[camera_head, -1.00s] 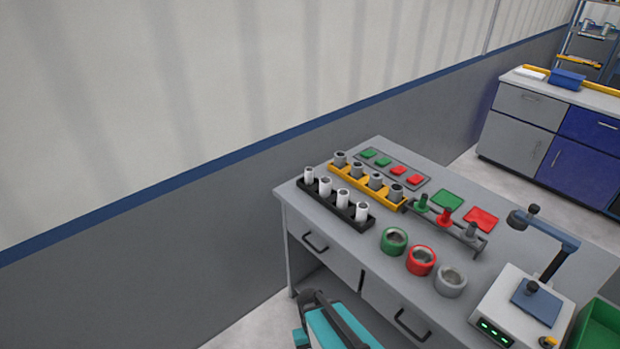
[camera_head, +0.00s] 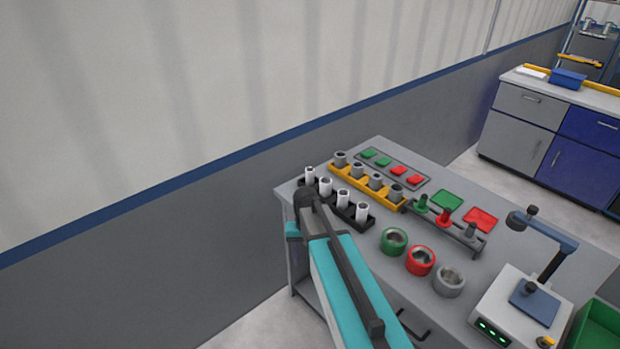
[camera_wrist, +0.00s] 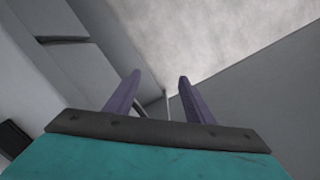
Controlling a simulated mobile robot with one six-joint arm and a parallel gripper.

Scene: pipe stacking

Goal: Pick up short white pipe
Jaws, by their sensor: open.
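Several short white pipes stand upright in a black rack at the left edge of the workbench in the head view. The leftmost white pipe (camera_head: 310,174) and the rightmost white pipe (camera_head: 362,211) show clearly. The near end of the black rack (camera_head: 369,223) is partly uncovered; my arm hides its left front part. My gripper (camera_wrist: 157,84) shows in the wrist view with two purple fingers apart and nothing between them. The wrist view shows the drawer fronts and floor, with no pipe. In the head view the fingers cannot be made out.
A yellow rack (camera_head: 345,174) with grey pipes stands just behind the black rack. A green ring (camera_head: 395,241), a red ring (camera_head: 420,261) and a grey ring (camera_head: 450,282) sit to the right. A device with a post (camera_head: 515,312) stands at the right. The wall is close behind.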

